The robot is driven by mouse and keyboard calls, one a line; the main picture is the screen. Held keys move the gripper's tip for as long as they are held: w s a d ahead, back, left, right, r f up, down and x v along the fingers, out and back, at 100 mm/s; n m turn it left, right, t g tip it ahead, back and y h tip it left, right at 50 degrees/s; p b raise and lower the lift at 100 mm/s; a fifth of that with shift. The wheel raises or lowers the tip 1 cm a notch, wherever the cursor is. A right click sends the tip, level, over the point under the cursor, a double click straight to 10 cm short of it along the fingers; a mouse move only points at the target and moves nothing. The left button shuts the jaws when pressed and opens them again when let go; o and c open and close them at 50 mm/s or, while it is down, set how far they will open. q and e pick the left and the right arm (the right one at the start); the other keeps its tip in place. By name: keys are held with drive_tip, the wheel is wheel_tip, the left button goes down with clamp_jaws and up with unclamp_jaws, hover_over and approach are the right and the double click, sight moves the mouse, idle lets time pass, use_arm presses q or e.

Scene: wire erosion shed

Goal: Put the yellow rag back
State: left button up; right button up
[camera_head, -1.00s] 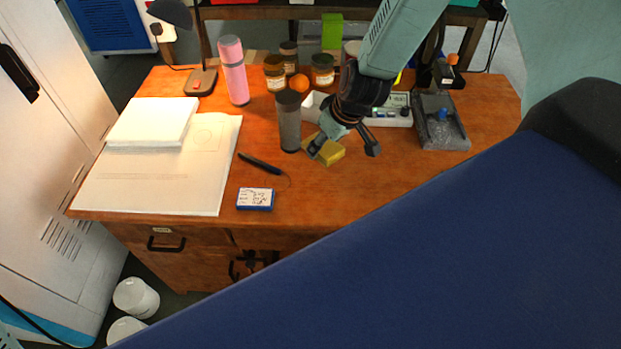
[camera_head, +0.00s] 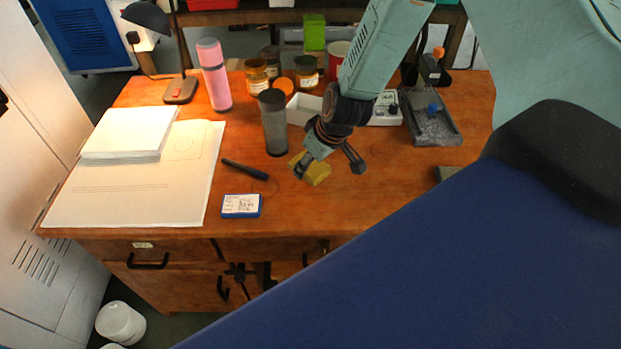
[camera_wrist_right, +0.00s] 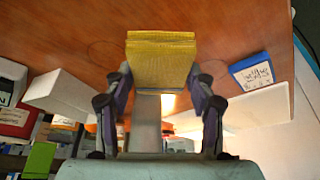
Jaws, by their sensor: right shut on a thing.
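The yellow rag (camera_head: 317,173) is a small folded block in my right gripper (camera_head: 328,167), right of and in front of a dark grey cylinder (camera_head: 274,125). In the right wrist view the rag (camera_wrist_right: 161,60) sits between the two fingers of my right gripper (camera_wrist_right: 160,105), which are shut on its sides. I cannot tell whether the rag is touching the desk or a little above it. My left gripper is not in view.
On the wooden desk (camera_head: 375,165), a white open box (camera_head: 301,110) stands behind the cylinder. Jars (camera_head: 307,77) and a pink flask (camera_head: 214,78) stand farther back. A grey tray (camera_head: 437,136) is at right, a blue-edged card box (camera_head: 241,206) in front, papers (camera_head: 125,200) at left.

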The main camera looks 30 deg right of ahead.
sight(314, 168)
drive_tip(key=shift+a+f+b, duration=0.1)
drive_tip(key=shift+f+b, duration=1.3)
drive_tip(key=shift+f, duration=0.35)
drive_tip(key=shift+w, duration=0.1)
drive_tip(key=shift+f+b, duration=0.1)
drive_tip(key=shift+b, duration=0.2)
drive_tip(key=o, duration=1.1)
drive_tip(key=shift+f, duration=0.1)
drive_tip(key=shift+r, duration=0.2)
